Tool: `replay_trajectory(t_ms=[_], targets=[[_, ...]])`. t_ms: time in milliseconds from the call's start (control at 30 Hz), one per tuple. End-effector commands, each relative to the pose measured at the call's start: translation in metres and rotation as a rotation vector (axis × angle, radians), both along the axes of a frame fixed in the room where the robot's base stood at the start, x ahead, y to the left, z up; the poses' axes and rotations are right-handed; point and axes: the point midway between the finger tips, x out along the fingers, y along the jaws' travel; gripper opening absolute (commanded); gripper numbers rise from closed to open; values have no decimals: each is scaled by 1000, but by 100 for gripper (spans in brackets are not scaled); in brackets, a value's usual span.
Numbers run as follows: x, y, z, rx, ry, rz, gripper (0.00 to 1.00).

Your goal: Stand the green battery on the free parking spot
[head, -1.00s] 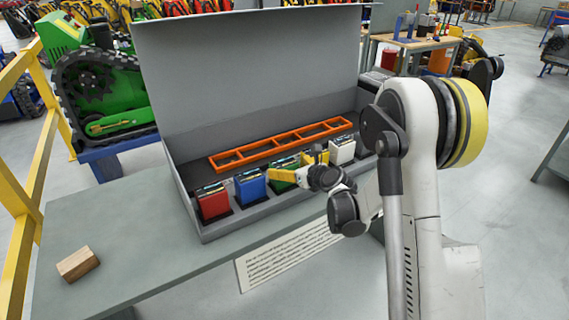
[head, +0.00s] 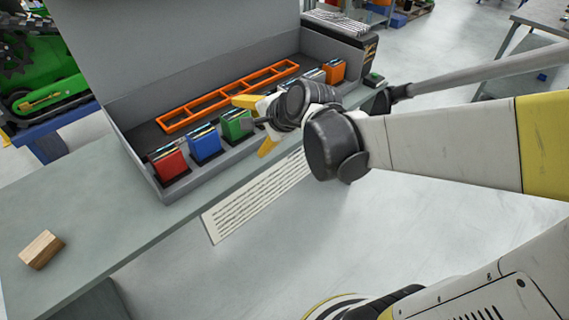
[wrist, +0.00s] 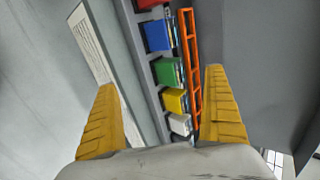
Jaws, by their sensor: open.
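The green battery (head: 236,124) stands upright in the row of batteries in the open grey case. It also shows in the wrist view (wrist: 168,72), between my fingers but beyond their tips. My gripper (head: 250,127) is open and empty, with its yellow fingers spread on either side of the green battery's line. In the wrist view my gripper (wrist: 160,79) has nothing between its fingertips. I cannot tell the exact gap to the battery. I cannot make out which place is the free parking spot; my wrist hides part of the row.
The row also holds red (head: 170,163), blue (head: 204,144), yellow (wrist: 174,102), white (wrist: 180,124) and orange (head: 334,71) batteries. An orange frame (head: 180,121) lies behind them. A small green-topped object (head: 374,80) is at the right. A wooden block (head: 41,249) lies at the left.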

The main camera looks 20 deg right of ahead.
Motion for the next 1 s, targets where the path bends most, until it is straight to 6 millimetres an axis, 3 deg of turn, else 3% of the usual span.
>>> replay_trajectory(t_ms=[33,200,400,567,1000], targets=[[-25,3,6,-130,-4,102,100],[-101,0,12,-597,-10,483,100],[-160,-12,8,-952,4,812,100],[-176,-18,6,-1055,12,916,100],[-176,-18,7,-1062,11,923,100]])
